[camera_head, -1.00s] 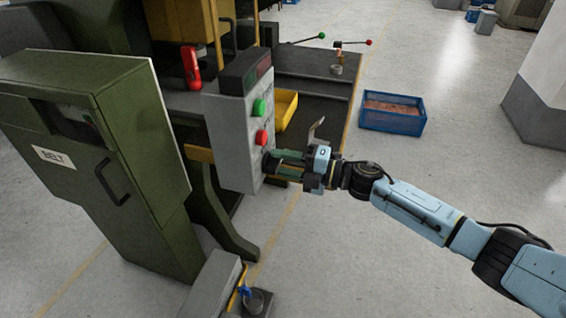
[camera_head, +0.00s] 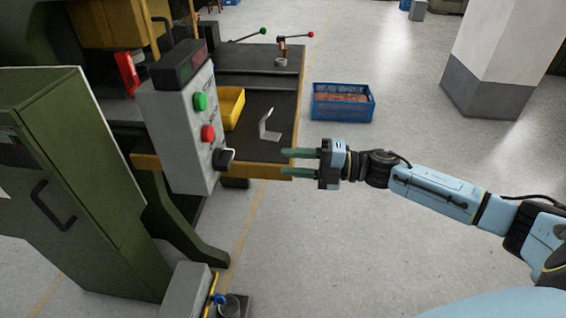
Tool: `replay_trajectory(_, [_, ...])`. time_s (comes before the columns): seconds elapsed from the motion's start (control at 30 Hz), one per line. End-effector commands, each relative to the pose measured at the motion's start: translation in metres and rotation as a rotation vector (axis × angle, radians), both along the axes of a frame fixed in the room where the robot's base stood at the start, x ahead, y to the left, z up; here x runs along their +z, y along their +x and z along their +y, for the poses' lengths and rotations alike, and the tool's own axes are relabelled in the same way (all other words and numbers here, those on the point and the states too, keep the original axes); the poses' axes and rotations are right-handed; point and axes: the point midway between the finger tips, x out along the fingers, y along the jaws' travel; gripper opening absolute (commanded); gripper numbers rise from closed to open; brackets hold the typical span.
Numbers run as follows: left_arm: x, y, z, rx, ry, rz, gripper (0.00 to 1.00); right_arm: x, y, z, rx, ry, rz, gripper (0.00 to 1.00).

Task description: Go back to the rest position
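My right gripper (camera_head: 302,162) is in the head view, right of the grey control box (camera_head: 178,132). Its two green fingers point left and are apart, with nothing between them. The box carries a green button (camera_head: 200,101), a red button (camera_head: 208,132) and a black knob (camera_head: 223,158) low on its face. A gap separates the fingertips from the knob. My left gripper is not in the view.
A blue crate (camera_head: 343,117) with copper-coloured contents stands on the floor. A yellow bin (camera_head: 229,108) and a bent metal piece (camera_head: 268,127) are on the machine's dark table (camera_head: 262,92). A green cabinet (camera_head: 95,215) is at left. The floor at lower right is open.

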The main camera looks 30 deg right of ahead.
Motion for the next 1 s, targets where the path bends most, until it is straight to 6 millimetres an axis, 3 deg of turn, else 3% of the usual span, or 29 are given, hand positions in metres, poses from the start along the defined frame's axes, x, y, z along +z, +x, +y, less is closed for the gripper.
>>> replay_trajectory(0.47, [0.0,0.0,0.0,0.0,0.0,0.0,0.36,-0.001,0.0,0.0,-0.003,0.002,0.002,0.38])
replay_trajectory(0.57, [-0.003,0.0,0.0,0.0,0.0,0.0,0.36,-0.017,0.005,-0.005,-0.05,0.03,0.04,0.38])
replay_trajectory(0.67, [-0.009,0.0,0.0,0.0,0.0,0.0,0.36,-0.06,0.016,-0.02,-0.176,0.096,0.14,0.38])
replay_trajectory(0.8, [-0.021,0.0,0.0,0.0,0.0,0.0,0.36,-0.157,0.019,-0.051,-0.434,0.22,0.362,0.38])
replay_trajectory(0.87, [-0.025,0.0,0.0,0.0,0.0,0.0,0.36,-0.202,0.012,-0.063,-0.544,0.265,0.463,0.38])
replay_trajectory(1.0, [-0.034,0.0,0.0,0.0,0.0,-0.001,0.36,-0.302,-0.025,-0.08,-0.776,0.35,0.692,0.38])
